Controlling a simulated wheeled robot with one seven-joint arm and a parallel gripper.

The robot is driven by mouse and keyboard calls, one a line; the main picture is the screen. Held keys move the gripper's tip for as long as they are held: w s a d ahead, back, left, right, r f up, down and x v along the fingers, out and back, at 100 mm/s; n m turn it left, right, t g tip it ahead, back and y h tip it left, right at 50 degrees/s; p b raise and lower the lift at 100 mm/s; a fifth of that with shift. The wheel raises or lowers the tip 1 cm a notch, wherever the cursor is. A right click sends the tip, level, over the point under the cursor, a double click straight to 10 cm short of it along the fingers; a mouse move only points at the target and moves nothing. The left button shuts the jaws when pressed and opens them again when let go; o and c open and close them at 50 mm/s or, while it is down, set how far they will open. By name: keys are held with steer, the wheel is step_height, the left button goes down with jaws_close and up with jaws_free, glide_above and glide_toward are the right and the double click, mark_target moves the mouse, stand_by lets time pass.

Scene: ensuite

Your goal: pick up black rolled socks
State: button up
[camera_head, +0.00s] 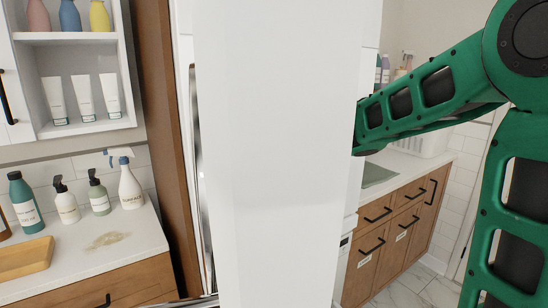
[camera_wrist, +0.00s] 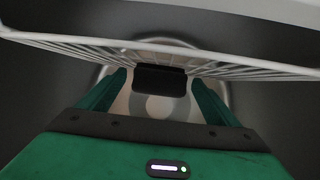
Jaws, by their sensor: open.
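In the wrist view a dark, roughly block-shaped bundle, which looks like the black rolled socks (camera_wrist: 160,80), lies in front of a pale round surface. My gripper (camera_wrist: 158,78) is open, with one green finger on each side of the bundle and gaps between. I cannot tell whether the bundle is fully between the fingertips or just beyond them. In the head view neither the socks nor my gripper shows. A tall white panel hides the end of my green arm.
A white wire rack (camera_wrist: 60,42) crosses the wrist view close to the fingers, with dark grey surfaces around. In the head view the tall white panel (camera_head: 285,150) fills the middle. A counter with bottles (camera_head: 130,240) stands left, and wooden cabinets (camera_head: 385,240) stand right.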

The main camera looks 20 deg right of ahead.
steer(key=shift+x, duration=1)
steer(key=c, duration=1.1)
steer(key=shift+c, duration=0.2)
